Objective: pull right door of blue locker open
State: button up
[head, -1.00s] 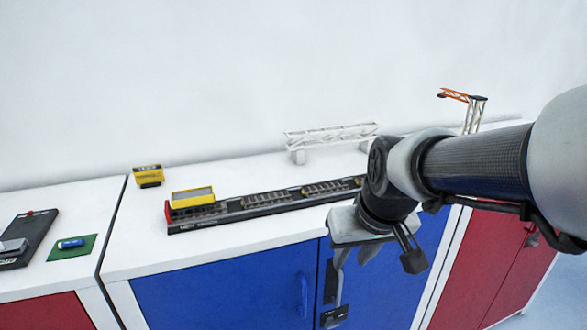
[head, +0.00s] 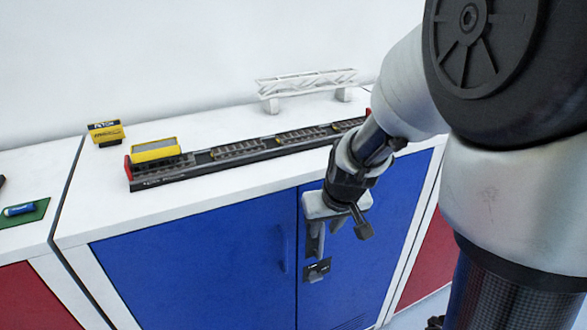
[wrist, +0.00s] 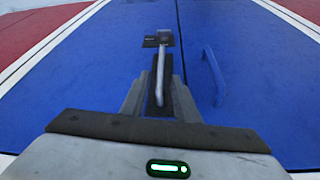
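The blue locker has a right door (head: 375,245) and a left door (head: 190,275); both look closed and flush. In the wrist view the right door (wrist: 85,75) is on the left of the seam. My gripper (head: 316,242) is at the right door near the seam. In the wrist view my gripper's fingers (wrist: 161,72) are on both sides of the right door's bar handle (wrist: 160,82), with dark pads close against it; they look shut on it. A dark latch plate (head: 317,271) lies just past the fingertips. The left door's handle (head: 283,250) is free beside them.
On the white top (head: 225,200) lie a long dark rail track (head: 245,150) with a yellow block (head: 155,150), another yellow block (head: 105,132) and a white truss bridge (head: 305,83). Red doors (head: 418,255) flank the blue locker. Clear wall rises behind.

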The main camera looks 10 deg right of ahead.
aim_at(324, 230)
jog(key=shift+b+x, duration=0.35)
jog(key=shift+x, duration=1.45)
grip_shut()
